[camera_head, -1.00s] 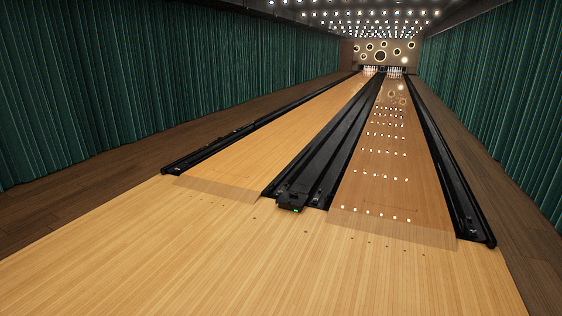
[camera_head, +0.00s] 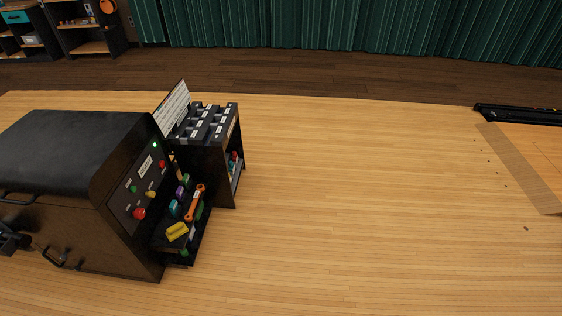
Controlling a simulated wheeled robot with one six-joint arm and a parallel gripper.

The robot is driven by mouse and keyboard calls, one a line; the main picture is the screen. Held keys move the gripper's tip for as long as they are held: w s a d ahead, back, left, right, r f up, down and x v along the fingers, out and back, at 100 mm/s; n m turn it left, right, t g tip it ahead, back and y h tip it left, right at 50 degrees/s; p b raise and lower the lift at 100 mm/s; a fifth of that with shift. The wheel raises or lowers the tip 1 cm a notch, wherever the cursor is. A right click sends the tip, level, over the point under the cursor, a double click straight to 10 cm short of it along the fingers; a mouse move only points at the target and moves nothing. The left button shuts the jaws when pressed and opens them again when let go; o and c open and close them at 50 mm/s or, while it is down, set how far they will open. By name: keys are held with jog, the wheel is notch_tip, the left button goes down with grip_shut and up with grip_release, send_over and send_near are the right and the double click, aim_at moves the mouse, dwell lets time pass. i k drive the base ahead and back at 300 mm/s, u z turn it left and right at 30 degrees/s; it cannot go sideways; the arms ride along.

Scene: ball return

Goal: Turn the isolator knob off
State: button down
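The ball return (camera_head: 75,140) is a dark cabinet with a black rounded top at the left of the head view. Its sloping control panel (camera_head: 127,208) faces right. The panel carries a larger red control (camera_head: 139,213) at the lower end, a yellow one (camera_head: 150,194), a small red one (camera_head: 162,164) and a white label (camera_head: 145,165). A green light (camera_head: 155,145) glows near the top. I cannot tell which control is the isolator knob or how it is set; they are too small.
A low black tray (camera_head: 176,257) with coloured items, including an orange tool (camera_head: 195,203) and a yellow block (camera_head: 177,231), juts out beside the panel. A dark rack (camera_head: 222,165) with a sign (camera_head: 172,108) stands behind it. The wooden floor (camera_head: 350,210) to the right is clear.

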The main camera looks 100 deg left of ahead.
aim_at(139, 213)
jog(key=u, duration=4)
jog(key=k, duration=0.65)
jog(key=u, duration=0.8)
jog(key=i, duration=1.25)
jog(key=z, duration=0.65)
jog(key=i, duration=0.5)
jog(key=z, duration=0.55)
